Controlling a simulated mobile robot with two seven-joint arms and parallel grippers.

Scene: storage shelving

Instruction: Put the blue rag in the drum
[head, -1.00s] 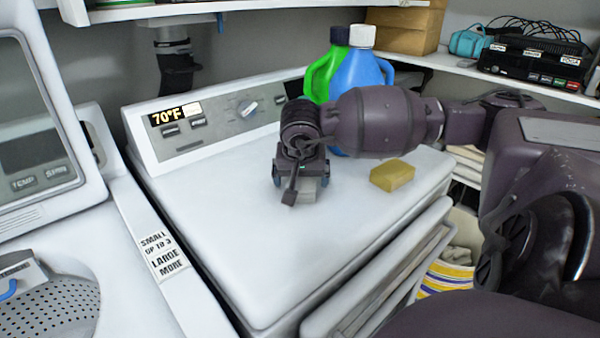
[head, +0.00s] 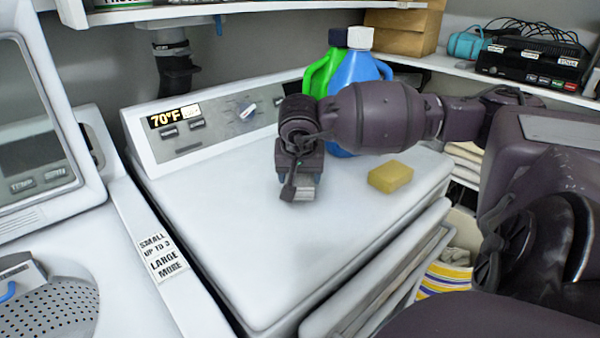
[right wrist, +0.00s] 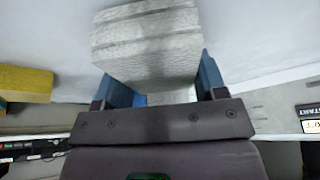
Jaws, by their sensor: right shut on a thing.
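My right gripper (head: 301,185) is over the white machine top (head: 240,235), pointing down. It is shut on a pale grey-white textured block (right wrist: 147,45), which shows between the blue finger pads in the right wrist view. No blue rag can be made out for sure. A small blue piece (head: 8,289) shows at the left edge, too cut off to identify. A perforated grey metal surface (head: 50,310), which looks like a drum, is at the lower left. My left gripper is not in view.
A yellow sponge (head: 390,177) lies right of my gripper. Blue (head: 358,75) and green (head: 318,78) jugs stand behind my right arm. A control panel (head: 205,125) rises at the back. The machine top's front left is clear.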

